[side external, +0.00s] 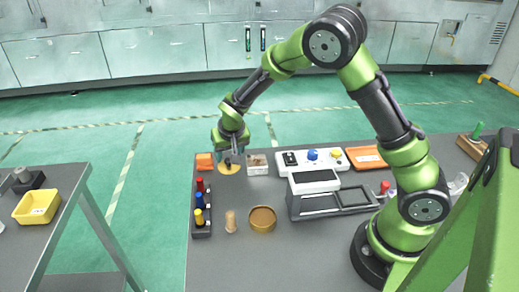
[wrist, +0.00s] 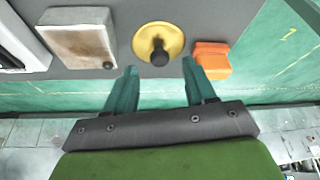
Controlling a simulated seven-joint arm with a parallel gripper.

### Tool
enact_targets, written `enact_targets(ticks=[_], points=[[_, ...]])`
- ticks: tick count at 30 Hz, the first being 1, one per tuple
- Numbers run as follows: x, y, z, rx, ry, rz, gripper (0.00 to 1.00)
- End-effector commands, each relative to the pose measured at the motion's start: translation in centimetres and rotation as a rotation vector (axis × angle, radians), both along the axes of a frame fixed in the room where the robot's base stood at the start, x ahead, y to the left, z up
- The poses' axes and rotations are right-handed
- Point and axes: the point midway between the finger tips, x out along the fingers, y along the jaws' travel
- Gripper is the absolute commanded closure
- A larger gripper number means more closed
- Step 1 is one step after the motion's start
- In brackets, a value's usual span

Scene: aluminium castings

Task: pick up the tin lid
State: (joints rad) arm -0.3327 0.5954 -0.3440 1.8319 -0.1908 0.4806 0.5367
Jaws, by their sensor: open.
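The tin lid (wrist: 173,34) is a round yellow disc with a black knob in its middle. In the side external view the lid (side external: 228,169) lies flat near the table's far left corner. My gripper (side external: 231,155) is over it, pointing down. In the wrist view my gripper (wrist: 159,66) is open and empty. Its two green fingers are spread to either side of the knob's line, and the knob shows just beyond the fingertips. How high the fingertips are above the lid is hard to tell. A round golden-brown dish or tin (side external: 262,219) stands nearer the front.
An orange block (wrist: 212,60) sits close right of the lid in the wrist view. A white-and-brown box (wrist: 77,42) stands left of it. A dark rack (side external: 201,215) with coloured-top pieces, a small peg-like piece (side external: 230,222) and a white-grey device (side external: 315,182) share the table.

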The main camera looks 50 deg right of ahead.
Motion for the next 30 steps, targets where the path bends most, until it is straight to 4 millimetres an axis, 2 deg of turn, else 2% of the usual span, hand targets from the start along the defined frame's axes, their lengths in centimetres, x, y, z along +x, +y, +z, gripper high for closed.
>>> enact_targets(ticks=[3, 6, 14, 24, 30], points=[[0.6, -0.4, -1.7, 0.000, 0.002, -0.003, 0.45], [0.9, -0.5, -2.3, 0.000, 0.000, 0.000, 0.45], [1.0, -0.5, -2.4, 0.000, -0.001, 0.000, 0.47], [0.9, -0.5, -2.4, 0.000, -0.001, 0.000, 0.99], [0.9, -0.5, -2.4, 0.000, -0.001, 0.000, 1.00]])
